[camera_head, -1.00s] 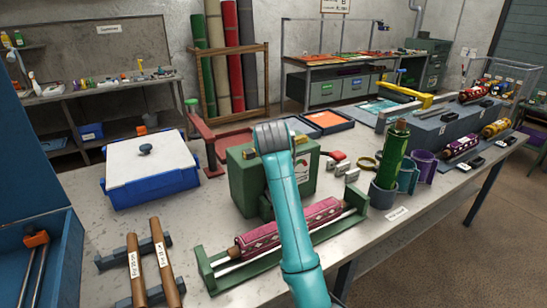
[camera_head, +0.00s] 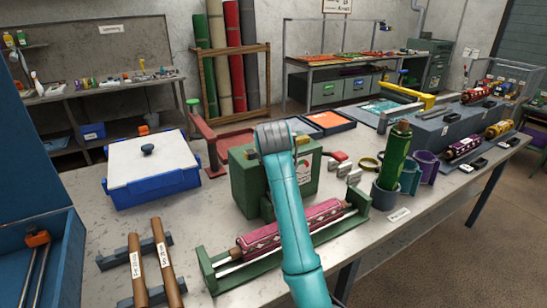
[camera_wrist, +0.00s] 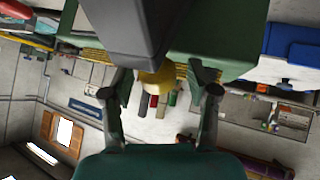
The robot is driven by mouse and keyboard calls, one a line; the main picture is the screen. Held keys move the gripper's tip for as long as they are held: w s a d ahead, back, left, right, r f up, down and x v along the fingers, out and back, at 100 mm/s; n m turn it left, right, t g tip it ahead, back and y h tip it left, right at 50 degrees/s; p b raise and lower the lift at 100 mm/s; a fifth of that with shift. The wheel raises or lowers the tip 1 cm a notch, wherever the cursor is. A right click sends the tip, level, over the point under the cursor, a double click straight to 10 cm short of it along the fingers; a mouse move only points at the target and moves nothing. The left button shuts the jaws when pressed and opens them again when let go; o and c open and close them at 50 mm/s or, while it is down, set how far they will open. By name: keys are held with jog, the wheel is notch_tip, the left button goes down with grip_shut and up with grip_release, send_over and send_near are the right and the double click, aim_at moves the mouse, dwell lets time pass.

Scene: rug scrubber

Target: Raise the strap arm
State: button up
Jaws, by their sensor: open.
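My arm reaches over the bench to the green box (camera_head: 244,184), and its wrist hides part of the box in the head view. My gripper (camera_wrist: 161,88) shows in the wrist view with its two dark fingers apart and nothing clamped between them. A dark grey bar (camera_wrist: 128,22) with a yellow round end (camera_wrist: 157,80) shows in front of the green box, near the gap between the fingers. I cannot tell whether this is the strap arm or whether the fingers touch it. A red hinged arm on a post (camera_head: 203,134) stands left of the box.
A blue bin with a white lid (camera_head: 150,162) stands at the left. A pink patterned roll (camera_head: 262,240) lies in a green cradle in front of the box. A green bottle-like roll (camera_head: 394,157) stands upright in a grey cup at the right. Wooden rollers (camera_head: 163,262) lie front left.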

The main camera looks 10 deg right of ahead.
jog(key=v, duration=1.1)
jog(key=shift+s, duration=0.15)
jog(key=shift+r, duration=0.1)
jog(key=c, duration=0.6)
jog(key=shift+d+m, duration=0.15)
jog(key=shift+m, duration=0.35)
jog(key=c, duration=0.4)
jog(key=shift+d+m, duration=0.2)
jog(key=shift+m, duration=0.4)
grip_shut()
jog(key=s+d+r+m+y, duration=0.1)
jog(key=s+d+m+y, duration=0.25)
jog(key=m, duration=1.15)
jog(key=shift+g+y, duration=0.25)
jog(key=shift+g, duration=0.15)
jog(key=x, duration=1)
jog(key=shift+w+d+r, duration=0.15)
jog(key=shift+w+r, duration=0.05)
jog(key=shift+w, duration=0.15)
